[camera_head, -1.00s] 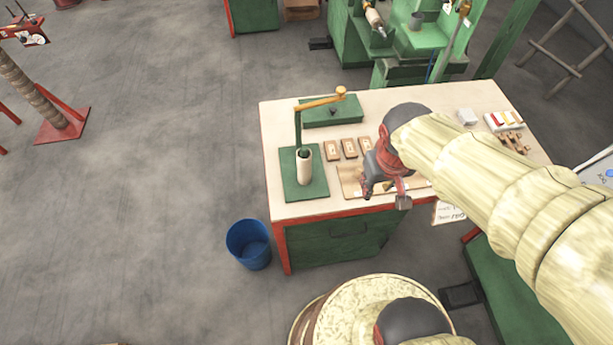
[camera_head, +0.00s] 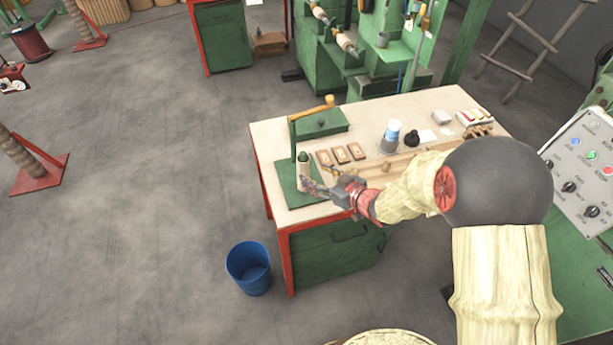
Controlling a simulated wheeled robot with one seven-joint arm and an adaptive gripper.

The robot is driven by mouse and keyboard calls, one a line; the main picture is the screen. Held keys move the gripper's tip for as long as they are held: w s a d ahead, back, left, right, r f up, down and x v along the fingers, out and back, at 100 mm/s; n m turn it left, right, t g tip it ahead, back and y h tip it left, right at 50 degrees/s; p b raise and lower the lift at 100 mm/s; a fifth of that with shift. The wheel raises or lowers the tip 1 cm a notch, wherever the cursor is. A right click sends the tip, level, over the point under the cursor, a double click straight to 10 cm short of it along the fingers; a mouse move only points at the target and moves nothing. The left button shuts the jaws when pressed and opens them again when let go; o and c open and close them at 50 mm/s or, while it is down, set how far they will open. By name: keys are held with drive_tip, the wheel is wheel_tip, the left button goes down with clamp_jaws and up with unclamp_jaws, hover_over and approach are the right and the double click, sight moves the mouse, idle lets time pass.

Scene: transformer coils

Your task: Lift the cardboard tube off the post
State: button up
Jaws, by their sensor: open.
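The pale cardboard tube (camera_head: 304,171) stands upright around the green post (camera_head: 303,156), whose dark rounded top shows above it. The post rises from a green base plate (camera_head: 297,198) at the left end of the workbench. My gripper (camera_head: 314,181) is open and comes in from the right, low beside the tube, with its fingers pointing left towards it. The fingers partly cover the tube's lower part. I cannot tell whether they touch the tube or stand around it.
Small wooden blocks (camera_head: 340,155) lie behind my gripper. A blue bin (camera_head: 249,268) is on the floor.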

sight(308, 170)
drive_tip(key=shift+w+a+r, duration=0.1)
drive_tip(key=shift+w+a, duration=0.1)
drive_tip(key=shift+a, duration=0.05)
drive_tip(key=b+x, duration=0.3)
drive_tip(key=x, duration=0.4)
drive_tip(key=shift+w, duration=0.2)
drive_tip(key=c, duration=0.3)
drive_tip(key=c, duration=0.9)
